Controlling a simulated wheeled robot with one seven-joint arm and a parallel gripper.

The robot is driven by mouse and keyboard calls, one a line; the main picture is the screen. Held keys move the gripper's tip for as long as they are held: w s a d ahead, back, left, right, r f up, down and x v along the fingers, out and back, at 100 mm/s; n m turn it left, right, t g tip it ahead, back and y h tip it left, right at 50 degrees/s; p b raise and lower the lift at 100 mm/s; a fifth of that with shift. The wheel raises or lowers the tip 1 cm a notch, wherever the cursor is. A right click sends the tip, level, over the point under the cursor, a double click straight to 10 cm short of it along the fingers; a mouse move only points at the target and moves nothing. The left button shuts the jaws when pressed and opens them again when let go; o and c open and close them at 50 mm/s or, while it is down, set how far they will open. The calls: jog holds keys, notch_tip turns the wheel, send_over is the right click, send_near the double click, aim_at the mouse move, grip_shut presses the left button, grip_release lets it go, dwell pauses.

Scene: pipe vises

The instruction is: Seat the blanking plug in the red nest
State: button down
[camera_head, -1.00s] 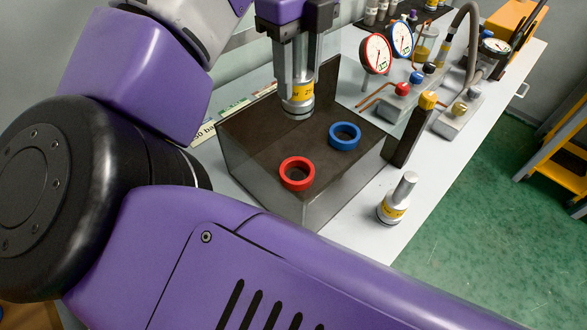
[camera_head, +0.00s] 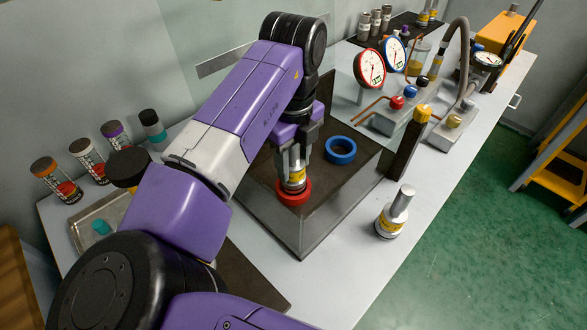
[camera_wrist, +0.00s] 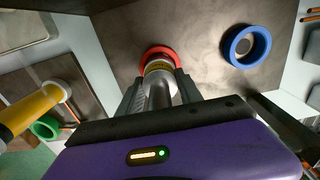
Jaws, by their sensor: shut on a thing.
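My gripper (camera_head: 295,150) is shut on a silver plug with a yellow band (camera_head: 296,177), held upright. The plug is over the red nest (camera_head: 293,193), a red ring on the dark top of a grey block. Its lower end overlaps the ring; I cannot tell how deep it sits. In the wrist view the plug (camera_wrist: 158,72) stands between my fingers, with the red nest (camera_wrist: 158,51) showing behind it. The blue nest (camera_head: 340,150) is empty, to the right on the same block. It also shows in the wrist view (camera_wrist: 247,46).
A similar silver plug with a yellow band (camera_head: 393,215) stands on the white bench right of the block. A dark post with a yellow top (camera_head: 411,141) stands close by. Red and blue gauges (camera_head: 370,69) are behind. Several capped jars (camera_head: 90,160) stand at left.

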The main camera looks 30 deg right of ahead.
jog(key=shift+f, duration=1.35)
jog(key=c, duration=0.8)
grip_release()
jog(key=shift+f, duration=0.1)
notch_tip(320, 180, up, 12)
jog(key=shift+r, duration=0.15)
